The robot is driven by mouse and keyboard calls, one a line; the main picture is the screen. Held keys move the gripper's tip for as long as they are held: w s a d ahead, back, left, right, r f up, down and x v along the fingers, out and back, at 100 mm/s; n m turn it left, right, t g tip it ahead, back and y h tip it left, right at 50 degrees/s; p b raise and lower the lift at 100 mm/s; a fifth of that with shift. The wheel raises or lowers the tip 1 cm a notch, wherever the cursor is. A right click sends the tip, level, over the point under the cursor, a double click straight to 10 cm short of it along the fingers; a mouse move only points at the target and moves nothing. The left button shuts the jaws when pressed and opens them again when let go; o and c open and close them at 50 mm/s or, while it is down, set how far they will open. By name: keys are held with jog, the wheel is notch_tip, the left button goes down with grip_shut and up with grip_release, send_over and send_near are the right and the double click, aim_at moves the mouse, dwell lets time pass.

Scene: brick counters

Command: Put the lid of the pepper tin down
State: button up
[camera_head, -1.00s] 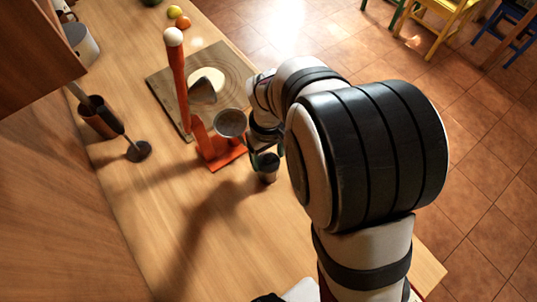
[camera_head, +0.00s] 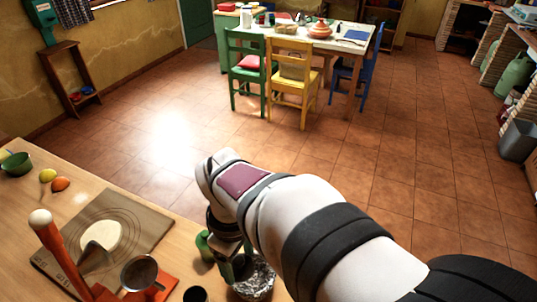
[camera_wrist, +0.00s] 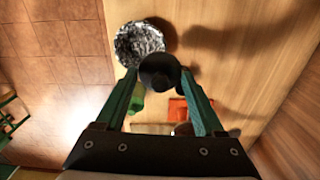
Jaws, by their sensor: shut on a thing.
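My gripper (camera_wrist: 162,92) is shut on a dark round piece, the lid of the pepper tin (camera_wrist: 158,72), held between its green fingertips in the wrist view. In the head view my gripper (camera_head: 236,264) hangs over the counter beside a crumpled foil bowl (camera_head: 256,282); the lid is hard to make out there. A dark, open-topped tin (camera_head: 196,295), likely the pepper tin, stands left of the bowl at the picture's bottom edge. In the wrist view the foil bowl (camera_wrist: 138,42) lies just beyond the lid. I cannot tell the lid's height above the counter.
A green item (camera_head: 204,245) stands close left of my gripper. An orange press (camera_head: 157,287) with a metal cup is further left, before a board (camera_head: 152,222) with dough. The counter's edge and open tiled floor lie beyond. In the wrist view, bare wood (camera_wrist: 235,65) shows right.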

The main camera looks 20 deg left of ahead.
jog(key=s+d+f, duration=0.4)
jog(key=d+f, duration=0.3)
jog(key=d, duration=0.5)
jog(key=shift+n, duration=0.4)
jog(key=s+a+f, duration=0.2)
jog(key=a, duration=0.1)
jog(key=s+a+f, duration=0.2)
jog(key=a, duration=0.1)
jog(key=s+a+f, duration=0.2)
jog(key=a, duration=0.1)
jog(key=shift+s+a+f, duration=0.1)
jog(key=shift+f, duration=0.3)
jog(key=shift+a+f, duration=0.1)
jog(key=shift+f, duration=1.9)
jog(key=o, duration=1.3)
jog(key=shift+f, duration=0.1)
notch_tip(320, 180, up, 12)
jog(key=shift+r, duration=0.15)
